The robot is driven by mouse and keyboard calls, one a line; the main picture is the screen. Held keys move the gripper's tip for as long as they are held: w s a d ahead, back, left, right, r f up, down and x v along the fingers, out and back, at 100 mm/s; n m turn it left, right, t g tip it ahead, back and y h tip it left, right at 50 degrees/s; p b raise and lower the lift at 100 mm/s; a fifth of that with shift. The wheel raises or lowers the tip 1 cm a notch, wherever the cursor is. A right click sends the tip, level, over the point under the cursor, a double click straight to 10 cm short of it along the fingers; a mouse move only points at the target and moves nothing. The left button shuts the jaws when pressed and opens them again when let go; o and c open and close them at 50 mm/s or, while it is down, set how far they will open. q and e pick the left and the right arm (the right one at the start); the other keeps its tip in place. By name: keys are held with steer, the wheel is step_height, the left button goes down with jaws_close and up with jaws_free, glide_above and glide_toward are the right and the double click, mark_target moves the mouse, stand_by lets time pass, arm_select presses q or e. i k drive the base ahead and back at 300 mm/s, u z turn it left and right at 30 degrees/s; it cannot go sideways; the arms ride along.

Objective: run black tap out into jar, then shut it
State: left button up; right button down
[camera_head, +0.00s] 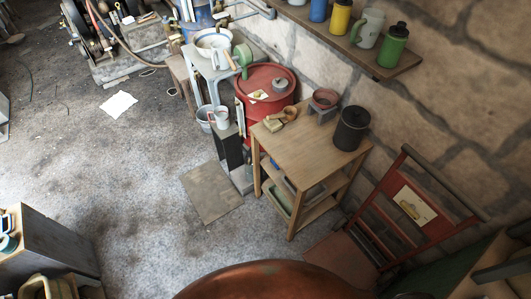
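I cannot make out a black tap for certain. A black lidded canister (351,128) stands upright at the right back of a small wooden table (305,150); no spout is clear on it. I cannot pick out which vessel is the jar. A pale handled jug (368,28) and a green black-topped container (393,46) stand on the wall shelf. Neither gripper is in view.
A red drum (265,90) stands left of the table. A rounded copper-coloured surface (270,281) fills the bottom middle. A flat board (212,193) lies on the floor; open floor spreads left.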

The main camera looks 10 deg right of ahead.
mark_target(249, 154)
steer(key=u, duration=1.6)
steer(key=i, duration=2.1)
steer(key=z, duration=4.1)
steer(key=k, duration=0.3)
steer(key=z, duration=0.1)
